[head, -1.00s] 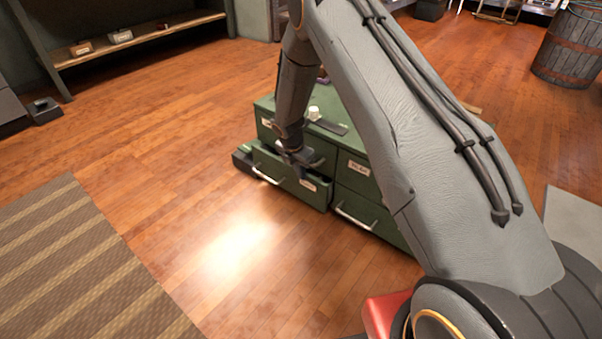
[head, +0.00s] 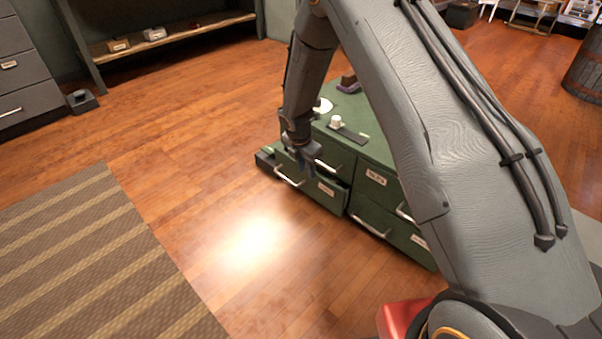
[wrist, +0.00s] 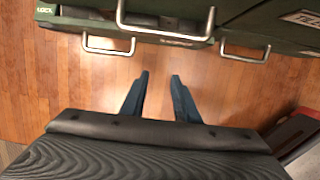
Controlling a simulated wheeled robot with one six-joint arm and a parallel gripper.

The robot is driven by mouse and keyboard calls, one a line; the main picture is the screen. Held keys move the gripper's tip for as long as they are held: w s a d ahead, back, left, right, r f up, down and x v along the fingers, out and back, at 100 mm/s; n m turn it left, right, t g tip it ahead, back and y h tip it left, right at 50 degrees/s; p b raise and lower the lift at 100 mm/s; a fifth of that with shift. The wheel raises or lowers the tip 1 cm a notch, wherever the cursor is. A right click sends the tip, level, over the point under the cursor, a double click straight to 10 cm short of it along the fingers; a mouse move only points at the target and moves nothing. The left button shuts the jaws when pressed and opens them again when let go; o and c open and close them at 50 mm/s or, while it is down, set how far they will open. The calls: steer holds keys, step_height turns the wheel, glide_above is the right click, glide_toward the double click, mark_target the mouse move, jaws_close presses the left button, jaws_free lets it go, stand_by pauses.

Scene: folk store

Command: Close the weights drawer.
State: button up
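A green cabinet (head: 376,150) with several labelled drawers stands on the floor. Its lower left drawer (head: 322,193) sticks out, with a pale label and a metal handle (head: 288,178). I cannot read this label, so I cannot tell if it is the weights drawer. My gripper (head: 306,170) is at the drawer's front, partly hiding it; contact cannot be told. In the wrist view my gripper (wrist: 160,76) has its two blue fingers apart with only floor between them. Drawer handles (wrist: 108,47) lie beyond the fingertips.
A white-topped small object (head: 336,121) and a dark flat piece (head: 352,135) lie on the cabinet top. A striped rug (head: 85,250) lies left. A grey drawer unit (head: 22,75) and a shelf (head: 180,33) stand at the back left. Floor before the cabinet is clear.

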steer(key=w+a+f+m+t+y+b, duration=0.1)
steer(key=w+a+f+t+y+b, duration=0.15)
steer(key=f, duration=0.35)
steer(key=w+a+f+m+t+y+b, duration=0.1)
steer(key=w+a+f+y+b, duration=0.2)
steer(key=f, duration=0.4)
steer(key=m+t+y+b, duration=0.2)
steer(key=m+t+b, duration=0.2)
steer(key=t+b, duration=0.6)
glide_toward(283, 176)
steer(key=w+f, duration=0.1)
steer(key=w, duration=0.1)
steer(key=shift+a+b+x, duration=0.15)
steer(key=shift+b+x, duration=0.9)
steer(key=shift+x, duration=1)
steer(key=shift+a+b+x, duration=0.15)
steer(key=shift+b+x, duration=0.9)
steer(key=shift+x, duration=1.05)
steer(key=shift+s, duration=0.1)
jaws_close()
